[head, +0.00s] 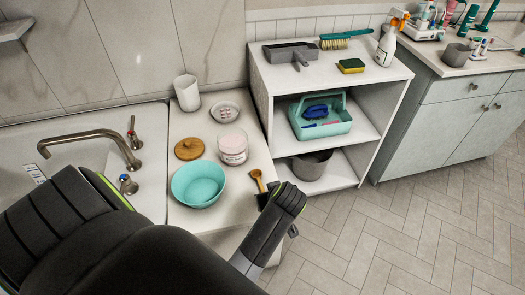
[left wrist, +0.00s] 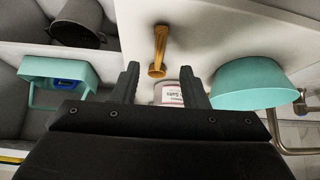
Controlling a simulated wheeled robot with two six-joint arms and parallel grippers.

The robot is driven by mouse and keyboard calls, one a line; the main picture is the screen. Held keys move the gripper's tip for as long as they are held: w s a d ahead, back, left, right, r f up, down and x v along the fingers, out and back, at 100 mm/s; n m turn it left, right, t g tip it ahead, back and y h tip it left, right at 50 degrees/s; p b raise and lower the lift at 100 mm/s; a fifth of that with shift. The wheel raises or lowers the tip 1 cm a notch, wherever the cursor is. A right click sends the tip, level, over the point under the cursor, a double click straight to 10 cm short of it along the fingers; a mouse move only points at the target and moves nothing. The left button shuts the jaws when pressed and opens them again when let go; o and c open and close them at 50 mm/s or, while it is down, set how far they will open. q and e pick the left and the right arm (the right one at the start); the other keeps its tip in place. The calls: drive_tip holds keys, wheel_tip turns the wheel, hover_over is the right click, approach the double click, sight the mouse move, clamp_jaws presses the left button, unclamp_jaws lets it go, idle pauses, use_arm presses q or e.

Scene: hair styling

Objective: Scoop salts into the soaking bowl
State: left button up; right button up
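The teal soaking bowl (head: 199,185) stands upright on the white counter; its inside looks empty. It also shows at the right of the left wrist view (left wrist: 250,85). The jar of salts (head: 233,147) stands behind it to the right, with its lid off; its label shows between my fingers in the wrist view (left wrist: 170,95). A wooden scoop (head: 257,181) is near the counter's right edge, also seen in the wrist view (left wrist: 160,48). My left gripper (left wrist: 160,72) is open and empty, its fingers spread toward the scoop, apparently not touching it. My right gripper is not in view.
A wooden lid (head: 189,149), a white cup (head: 187,93) and a small dish (head: 225,112) share the counter. A sink with a faucet (head: 95,136) is at left. A white shelf (head: 285,84) holding a teal caddy (head: 340,121) stands close at right.

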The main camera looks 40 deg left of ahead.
use_arm(q)
drive_tip(key=b+x, duration=0.5)
drive_tip(key=shift+f, duration=0.2)
drive_tip(key=shift+x, duration=0.85)
drive_tip(key=shift+w+a+f+b, duration=0.3)
drive_tip(key=shift+a+f, duration=0.05)
drive_tip(key=shift+f, duration=0.2)
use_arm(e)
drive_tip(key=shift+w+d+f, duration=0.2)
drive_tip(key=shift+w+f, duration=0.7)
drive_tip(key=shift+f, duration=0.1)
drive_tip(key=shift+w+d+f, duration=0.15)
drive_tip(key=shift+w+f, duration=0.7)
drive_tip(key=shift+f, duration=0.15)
